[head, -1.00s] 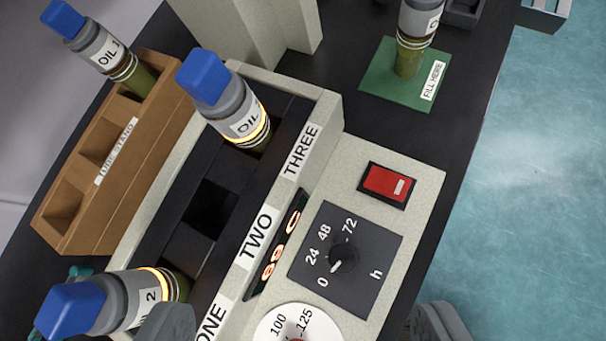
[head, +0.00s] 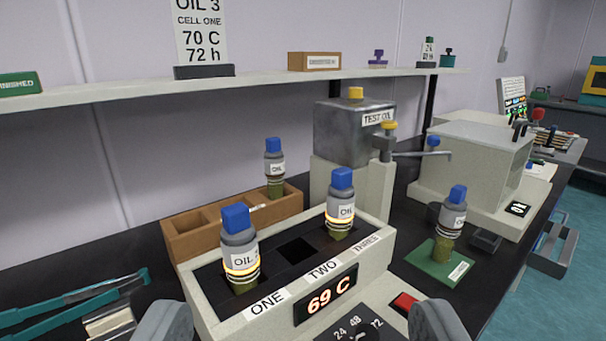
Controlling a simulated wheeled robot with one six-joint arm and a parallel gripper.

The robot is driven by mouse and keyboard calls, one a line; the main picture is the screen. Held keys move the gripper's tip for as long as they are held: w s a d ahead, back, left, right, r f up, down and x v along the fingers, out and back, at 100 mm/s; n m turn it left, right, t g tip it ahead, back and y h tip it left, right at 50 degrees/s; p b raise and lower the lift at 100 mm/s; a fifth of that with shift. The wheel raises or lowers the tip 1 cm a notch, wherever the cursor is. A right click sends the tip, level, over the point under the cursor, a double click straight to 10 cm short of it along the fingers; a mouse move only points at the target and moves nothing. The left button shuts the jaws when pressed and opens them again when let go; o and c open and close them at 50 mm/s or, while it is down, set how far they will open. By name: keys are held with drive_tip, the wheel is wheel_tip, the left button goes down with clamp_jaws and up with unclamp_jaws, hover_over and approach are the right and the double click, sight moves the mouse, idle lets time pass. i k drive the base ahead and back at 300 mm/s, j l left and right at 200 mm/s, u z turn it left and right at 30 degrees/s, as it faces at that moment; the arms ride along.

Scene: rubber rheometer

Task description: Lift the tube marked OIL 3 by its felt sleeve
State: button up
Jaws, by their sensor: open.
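Several blue-capped tubes with grey sleeves and OIL labels stand upright; their numbers are not clearly readable now, so I cannot tell which is OIL 3. One tube (head: 240,248) is in cell ONE of the heater block (head: 345,290), another tube (head: 341,203) in cell THREE; both have a glowing ring. A third tube (head: 451,225) stands on the green FILL HERE mat (head: 425,262). A fourth tube (head: 275,168) is in the wooden tube stand (head: 190,241). My gripper (head: 298,325) is open and empty, its fingers apart in front of the block, touching no tube.
Cell TWO (head: 297,250) is empty. The display (head: 326,296) reads 69 C. A card (head: 201,35) on the shelf (head: 120,92) reads OIL 3, CELL ONE, 70 C, 72 h. A TEST OIL tank (head: 350,135) stands behind the block. Teal tongs (head: 80,300) lie at left.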

sight(339, 213)
drive_tip(key=l+u, duration=0.15)
drive_tip(key=l, duration=1.45)
